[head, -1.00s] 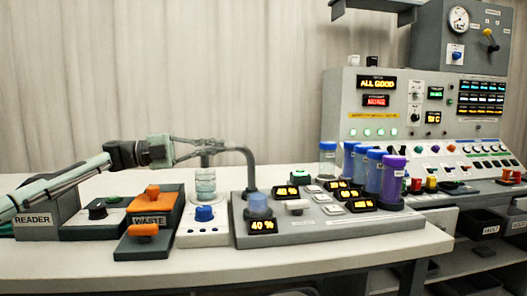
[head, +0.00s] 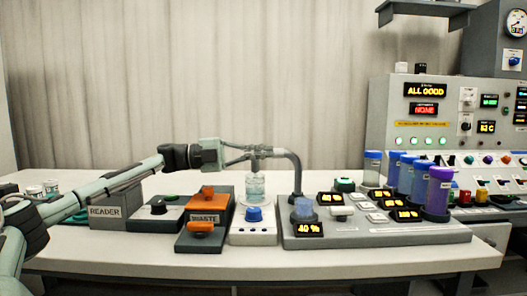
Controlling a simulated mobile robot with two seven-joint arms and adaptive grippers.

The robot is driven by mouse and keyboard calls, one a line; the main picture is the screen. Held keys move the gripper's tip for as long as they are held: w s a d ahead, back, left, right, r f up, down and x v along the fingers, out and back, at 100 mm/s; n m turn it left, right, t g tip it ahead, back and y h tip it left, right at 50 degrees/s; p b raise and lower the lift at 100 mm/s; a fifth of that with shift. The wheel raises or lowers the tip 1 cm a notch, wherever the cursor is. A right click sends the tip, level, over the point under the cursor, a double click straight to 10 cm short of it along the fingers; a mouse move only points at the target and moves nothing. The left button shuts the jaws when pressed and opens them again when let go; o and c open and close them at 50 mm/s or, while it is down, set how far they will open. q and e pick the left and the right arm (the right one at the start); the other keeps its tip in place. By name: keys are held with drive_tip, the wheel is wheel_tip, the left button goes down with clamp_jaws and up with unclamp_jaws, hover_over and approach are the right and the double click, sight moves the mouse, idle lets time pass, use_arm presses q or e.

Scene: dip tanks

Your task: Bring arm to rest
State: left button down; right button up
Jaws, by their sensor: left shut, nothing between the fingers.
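My left arm comes in from the left and reaches over the bench. My left gripper (head: 255,152) is shut and empty. In the picture it lies just above a clear glass jar (head: 255,186) and against the end of the grey bent pipe; I cannot tell whether it touches the pipe. The jar stands on a white unit with a blue knob (head: 254,214). My right gripper is not in view.
Below my arm are the grey READER box (head: 113,217), a black-knob box (head: 157,219) and the orange WASTE unit (head: 209,204). To the right, a grey panel (head: 360,235) carries displays and several capped tubes (head: 407,174). The control console (head: 425,118) stands behind it.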

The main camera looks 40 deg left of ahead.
use_arm(q)
drive_tip(key=s+a, duration=0.3)
drive_tip(key=a, duration=0.6)
drive_tip(key=shift+s+f, duration=0.3)
drive_tip(key=shift+f, duration=0.15)
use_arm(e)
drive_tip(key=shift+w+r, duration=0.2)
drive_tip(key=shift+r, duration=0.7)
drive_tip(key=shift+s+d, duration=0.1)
